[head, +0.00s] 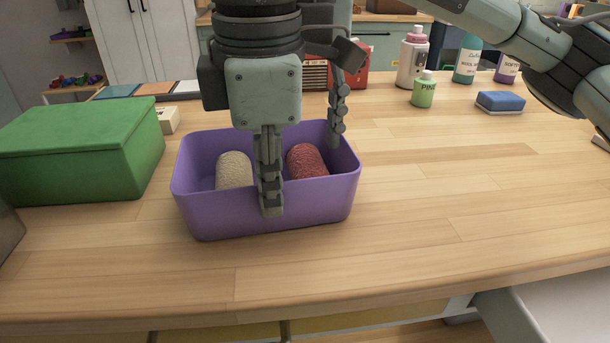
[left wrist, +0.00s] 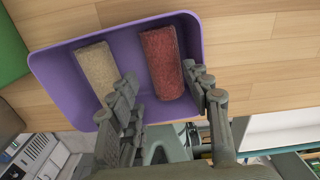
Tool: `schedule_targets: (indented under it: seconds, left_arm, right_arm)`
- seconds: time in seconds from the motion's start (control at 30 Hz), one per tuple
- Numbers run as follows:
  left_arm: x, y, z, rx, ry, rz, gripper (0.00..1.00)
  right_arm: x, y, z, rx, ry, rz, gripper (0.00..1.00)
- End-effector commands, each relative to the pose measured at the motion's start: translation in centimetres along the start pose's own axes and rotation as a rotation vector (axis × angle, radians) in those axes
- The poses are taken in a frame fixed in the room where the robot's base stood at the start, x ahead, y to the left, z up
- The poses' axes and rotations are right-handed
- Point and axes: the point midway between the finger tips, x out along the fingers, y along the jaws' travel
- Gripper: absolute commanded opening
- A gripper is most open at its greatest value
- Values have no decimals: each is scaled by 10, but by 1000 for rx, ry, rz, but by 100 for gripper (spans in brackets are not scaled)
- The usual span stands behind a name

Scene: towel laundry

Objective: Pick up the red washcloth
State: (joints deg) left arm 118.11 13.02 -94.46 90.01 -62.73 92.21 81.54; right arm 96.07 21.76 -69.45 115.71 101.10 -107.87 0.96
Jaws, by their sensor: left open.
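The red washcloth (head: 306,161) is rolled up and lies in the right part of a purple bin (head: 335,196) on the wooden counter. It also shows in the left wrist view (left wrist: 162,62). A beige rolled cloth (head: 233,171) lies to its left in the same bin. My left gripper (head: 303,174) points down over the bin with its fingers spread. In the left wrist view, one finger is between the two rolls and the other is to the right of the red roll. Whether the fingers touch the red roll is unclear. My right gripper is not in view.
A green lidded box (head: 80,150) stands left of the bin. Bottles, such as a green one (head: 423,90), and a blue sponge (head: 500,101) stand at the back right. The counter (head: 450,200) right of the bin is clear.

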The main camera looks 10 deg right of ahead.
Motion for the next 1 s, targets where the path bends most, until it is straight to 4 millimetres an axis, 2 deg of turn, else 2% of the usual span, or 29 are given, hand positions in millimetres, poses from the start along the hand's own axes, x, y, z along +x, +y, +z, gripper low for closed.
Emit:
schedule_targets:
  seconds: [0.33, 0.63, 0.9, 1.0]
  left_arm:
    - [46, 2, -7, 0, 2, 2, 50]
    - [51, 2, -6, 0, 1, 0, 50]
    - [51, 2, -6, 0, 1, 0, 18]
    - [51, 2, -6, 0, 1, 0, 18]
  right_arm:
    - [0, 0, 0, 0, 0, 0, 0]
    - [0, 0, 0, 0, 0, 0, 0]
    - [0, 0, 0, 0, 0, 0, 0]
    - [0, 0, 0, 0, 0, 0, 0]
